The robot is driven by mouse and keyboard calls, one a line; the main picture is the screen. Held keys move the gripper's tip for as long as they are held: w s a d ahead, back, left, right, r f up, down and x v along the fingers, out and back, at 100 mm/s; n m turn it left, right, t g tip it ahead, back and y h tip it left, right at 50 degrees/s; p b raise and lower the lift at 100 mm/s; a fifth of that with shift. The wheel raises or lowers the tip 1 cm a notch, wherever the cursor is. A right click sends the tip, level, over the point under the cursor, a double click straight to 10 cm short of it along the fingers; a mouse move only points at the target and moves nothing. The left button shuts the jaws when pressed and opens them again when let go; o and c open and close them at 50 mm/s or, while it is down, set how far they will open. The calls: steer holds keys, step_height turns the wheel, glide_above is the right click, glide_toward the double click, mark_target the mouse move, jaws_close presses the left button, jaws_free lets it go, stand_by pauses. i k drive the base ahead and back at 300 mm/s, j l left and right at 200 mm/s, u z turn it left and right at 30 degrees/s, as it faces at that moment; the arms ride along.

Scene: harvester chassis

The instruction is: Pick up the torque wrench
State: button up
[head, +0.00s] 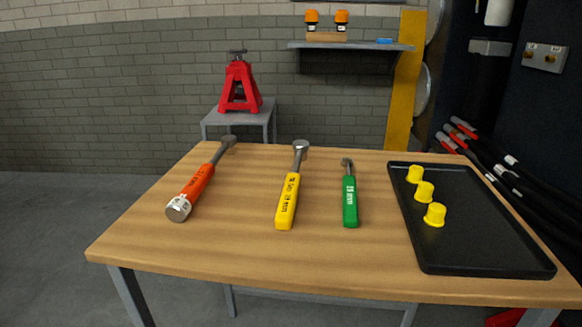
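Three tools lie apart on the wooden table (330,253) in the head view. The left one, with an orange handle, a silver end with a white marked band and a metal head at the far end, looks like the torque wrench (196,184). It lies slanted, its head toward the back. A yellow-handled wrench (287,201) with a round metal head lies in the middle. A shorter green-handled wrench (350,201) lies right of it. The markings on the handles are too small to read surely. My gripper is not in view.
A black tray (487,255) with three yellow caps (424,192) sits on the table's right side. A red jack stand (239,86) stands on a grey stand behind the table. Black hoses (500,172) hang at right. The table's front strip is clear.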

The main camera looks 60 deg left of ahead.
mark_target(191, 192)
steer(key=u, duration=2.85)
